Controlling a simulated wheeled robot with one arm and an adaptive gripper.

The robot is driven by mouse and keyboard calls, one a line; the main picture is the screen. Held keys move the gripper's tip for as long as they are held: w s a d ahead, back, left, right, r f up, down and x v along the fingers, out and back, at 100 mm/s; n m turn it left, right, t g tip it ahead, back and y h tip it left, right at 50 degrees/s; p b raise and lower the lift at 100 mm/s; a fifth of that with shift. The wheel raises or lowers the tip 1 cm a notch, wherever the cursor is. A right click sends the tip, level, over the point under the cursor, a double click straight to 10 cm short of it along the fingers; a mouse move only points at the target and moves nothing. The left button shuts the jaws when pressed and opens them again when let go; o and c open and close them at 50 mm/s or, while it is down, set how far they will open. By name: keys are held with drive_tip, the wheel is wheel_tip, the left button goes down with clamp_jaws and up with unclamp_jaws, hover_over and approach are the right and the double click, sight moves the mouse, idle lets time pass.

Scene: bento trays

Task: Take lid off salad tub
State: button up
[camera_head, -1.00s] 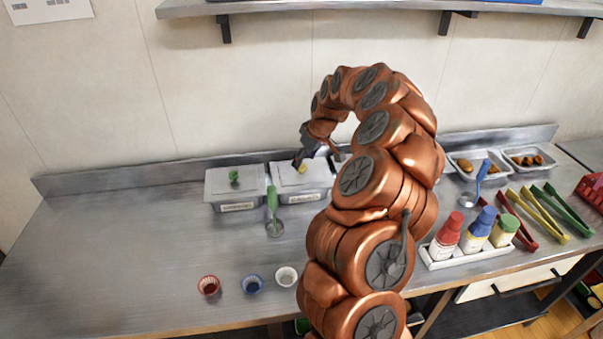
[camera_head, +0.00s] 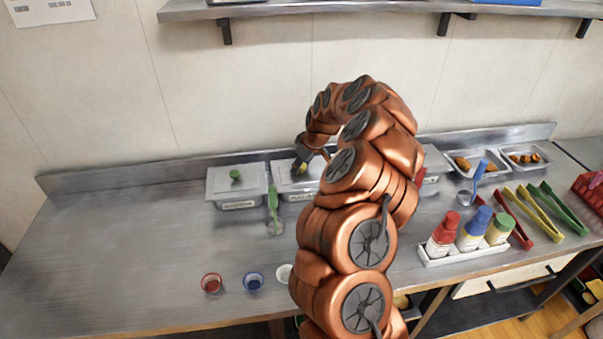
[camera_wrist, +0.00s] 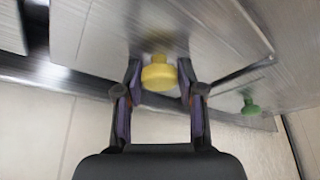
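A covered metal tub (camera_head: 287,190) stands at the back of the counter, partly hidden by my arm. Its front label is too small to read surely. Its flat lid (camera_wrist: 190,28) carries a yellow knob (camera_wrist: 158,77). My gripper (camera_wrist: 160,68) is open, with one finger on each side of this knob. Small gaps seem to show between the knob and the fingers. In the head view, my gripper (camera_head: 301,164) is low over the tub, and the lid sits on it.
A second covered tub with a green knob (camera_head: 235,175) stands close on the left. A green-handled ladle (camera_head: 273,200) is in front. Small cups, squeeze bottles (camera_head: 470,232) and tongs (camera_head: 540,210) lie forward and right. The left counter is clear.

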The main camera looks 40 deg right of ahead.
clamp_jaws()
drive_tip(key=shift+r, duration=0.1)
